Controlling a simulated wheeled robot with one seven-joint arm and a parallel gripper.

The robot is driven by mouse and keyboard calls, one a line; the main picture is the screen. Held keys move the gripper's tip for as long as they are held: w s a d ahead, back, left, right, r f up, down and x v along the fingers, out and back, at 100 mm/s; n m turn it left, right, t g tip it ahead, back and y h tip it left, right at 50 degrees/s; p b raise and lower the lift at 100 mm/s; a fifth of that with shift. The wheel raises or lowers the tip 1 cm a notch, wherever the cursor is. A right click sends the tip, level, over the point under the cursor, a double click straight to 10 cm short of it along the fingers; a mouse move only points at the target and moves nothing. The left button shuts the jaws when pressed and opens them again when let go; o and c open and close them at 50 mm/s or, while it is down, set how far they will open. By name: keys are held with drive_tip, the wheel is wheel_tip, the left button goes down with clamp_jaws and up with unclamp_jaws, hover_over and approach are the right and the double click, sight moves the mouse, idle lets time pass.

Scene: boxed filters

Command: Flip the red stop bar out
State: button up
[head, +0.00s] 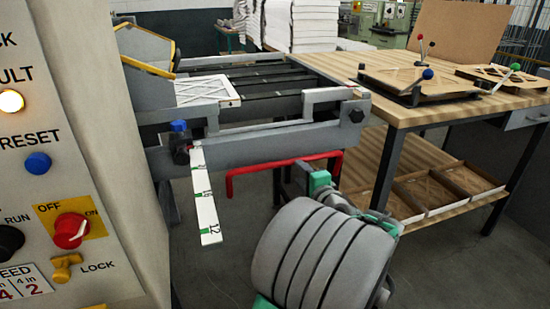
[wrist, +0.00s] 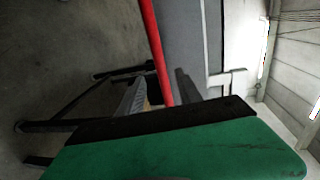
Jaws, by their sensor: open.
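The red stop bar (head: 285,169) is a thin bent bar along the near lower side of the conveyor end (head: 260,138). It hangs just below the grey side rail. My gripper (head: 312,177) is at the bar's right part, with my wrist partly hiding the fingers. In the wrist view, the red bar (wrist: 151,35) runs down between the two fingers of my gripper (wrist: 159,77). The fingers are apart on either side of it. I cannot tell whether either one touches it.
A white ruler arm (head: 204,195) sticks out from the conveyor corner. A boxed filter (head: 205,89) lies on the conveyor. A control panel (head: 60,150) stands close at left. A wooden workbench (head: 420,105) with a lower shelf stands at right.

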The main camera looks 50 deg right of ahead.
sight(291, 163)
drive_tip(key=b+x, duration=0.1)
drive_tip(key=x, duration=0.6)
drive_tip(key=shift+w+d, duration=0.1)
drive_tip(key=shift+w, duration=0.25)
drive_tip(key=shift+c, duration=0.4)
clamp_jaws()
idle(0.6)
